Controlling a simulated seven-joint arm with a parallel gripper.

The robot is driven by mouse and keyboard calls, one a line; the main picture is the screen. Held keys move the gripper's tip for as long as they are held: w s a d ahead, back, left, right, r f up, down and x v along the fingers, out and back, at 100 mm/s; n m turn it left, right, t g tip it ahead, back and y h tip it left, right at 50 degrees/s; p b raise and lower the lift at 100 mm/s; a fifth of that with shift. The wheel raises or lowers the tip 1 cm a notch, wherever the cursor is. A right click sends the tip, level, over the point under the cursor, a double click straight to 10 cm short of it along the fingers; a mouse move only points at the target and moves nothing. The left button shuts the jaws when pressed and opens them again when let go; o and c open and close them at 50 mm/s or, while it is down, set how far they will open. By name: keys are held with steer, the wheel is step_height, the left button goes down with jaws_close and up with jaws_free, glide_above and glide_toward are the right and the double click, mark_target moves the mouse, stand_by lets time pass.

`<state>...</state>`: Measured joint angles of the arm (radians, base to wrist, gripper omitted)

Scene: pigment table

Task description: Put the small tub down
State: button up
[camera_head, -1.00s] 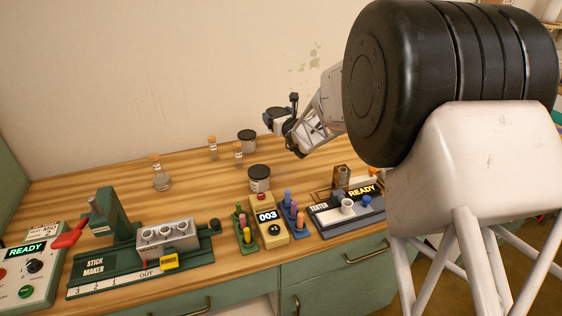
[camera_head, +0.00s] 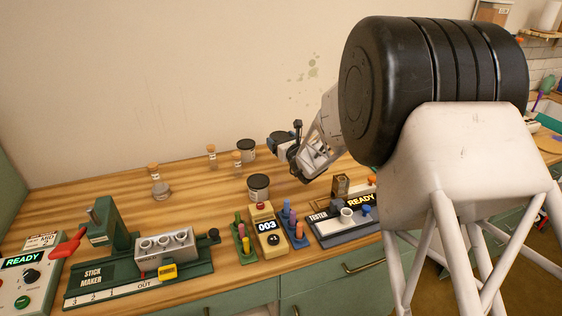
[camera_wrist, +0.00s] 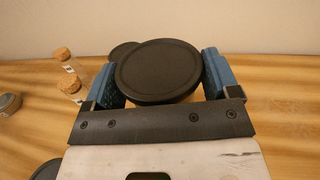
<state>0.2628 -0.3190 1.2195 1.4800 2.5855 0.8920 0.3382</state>
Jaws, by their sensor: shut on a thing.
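The small tub, with a round black lid (camera_wrist: 158,72), is between the blue fingers of my gripper (camera_wrist: 160,76) in the wrist view. My gripper is shut on it. In the head view my gripper (camera_head: 283,142) is near the back of the wooden table, to the right of the rear tub; the held tub is hard to make out there. I cannot tell whether its base touches the table.
A black-lidded tub (camera_head: 246,152) stands at the back, another (camera_head: 258,188) nearer. Corked bottles (camera_head: 212,157) and a corked flask (camera_head: 158,184) stand left. A counter (camera_head: 268,232) and a tester (camera_head: 345,222) line the front. Bare wood lies right in the wrist view.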

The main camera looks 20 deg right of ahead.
steer(key=shift+f, duration=1.9)
steer(key=shift+f, duration=1.9)
steer(key=shift+f, duration=0.15)
steer(key=o, duration=1)
steer(key=shift+s, duration=0.1)
